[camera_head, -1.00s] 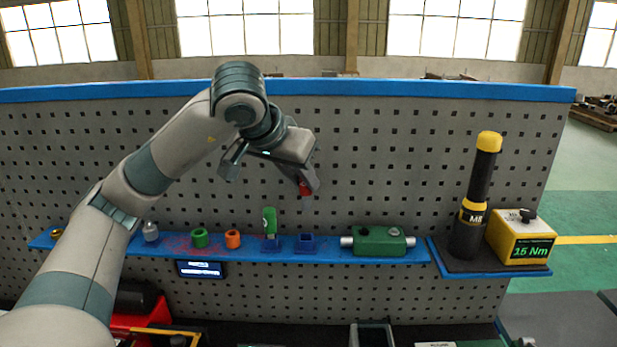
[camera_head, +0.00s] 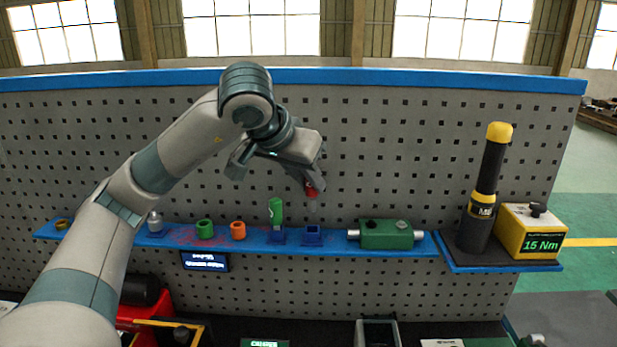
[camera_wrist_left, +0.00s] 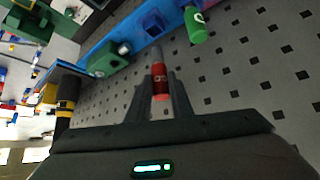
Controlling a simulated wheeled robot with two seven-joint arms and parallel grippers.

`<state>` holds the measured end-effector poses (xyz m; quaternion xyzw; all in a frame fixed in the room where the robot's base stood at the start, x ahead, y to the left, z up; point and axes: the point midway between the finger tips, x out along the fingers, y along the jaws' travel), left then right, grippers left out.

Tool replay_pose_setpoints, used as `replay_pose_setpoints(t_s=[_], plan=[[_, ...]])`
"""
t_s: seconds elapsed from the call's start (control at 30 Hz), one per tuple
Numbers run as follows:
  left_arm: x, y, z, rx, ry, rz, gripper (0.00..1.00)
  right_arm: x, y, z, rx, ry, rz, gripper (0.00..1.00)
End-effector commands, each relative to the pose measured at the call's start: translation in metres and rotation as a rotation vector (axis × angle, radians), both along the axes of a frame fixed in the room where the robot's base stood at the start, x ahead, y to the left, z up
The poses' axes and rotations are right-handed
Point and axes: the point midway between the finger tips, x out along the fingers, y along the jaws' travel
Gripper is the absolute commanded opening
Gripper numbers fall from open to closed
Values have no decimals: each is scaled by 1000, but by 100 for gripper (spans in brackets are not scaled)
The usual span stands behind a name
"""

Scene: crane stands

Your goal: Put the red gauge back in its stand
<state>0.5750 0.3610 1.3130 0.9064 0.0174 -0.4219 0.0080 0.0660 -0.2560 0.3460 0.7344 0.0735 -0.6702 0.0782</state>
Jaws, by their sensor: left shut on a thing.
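The red gauge (camera_head: 312,191) is held in my left gripper (camera_head: 308,184), in front of the pegboard and above the blue shelf. In the left wrist view the red gauge (camera_wrist_left: 160,84) sits between the two fingers (camera_wrist_left: 161,92), its grey tip pointing away from the palm. An empty blue stand (camera_head: 312,236) is on the shelf just below the gauge; it also shows in the left wrist view (camera_wrist_left: 154,24). A green gauge (camera_head: 276,212) stands upright in the blue stand left of it. My right gripper is not in view.
The blue shelf (camera_head: 345,252) also bears an orange ring (camera_head: 238,231), a green ring (camera_head: 204,229) and a green block with grey ends (camera_head: 388,233). A black and yellow tool (camera_head: 486,190) and a yellow 15 Nm box (camera_head: 530,232) stand at the right.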

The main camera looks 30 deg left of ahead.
Motion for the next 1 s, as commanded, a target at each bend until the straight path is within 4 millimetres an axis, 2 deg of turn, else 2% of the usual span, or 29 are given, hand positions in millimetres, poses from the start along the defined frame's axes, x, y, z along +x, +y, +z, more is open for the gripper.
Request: replay_pose_setpoints(t_s=[0.1,0.4,1.0], plan=[[0,0,-14,0,-1,0,0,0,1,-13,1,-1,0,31],[0,0,-31,-1,-2,1,0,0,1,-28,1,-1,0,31],[0,0,-34,-1,-1,-1,0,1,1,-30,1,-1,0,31]])
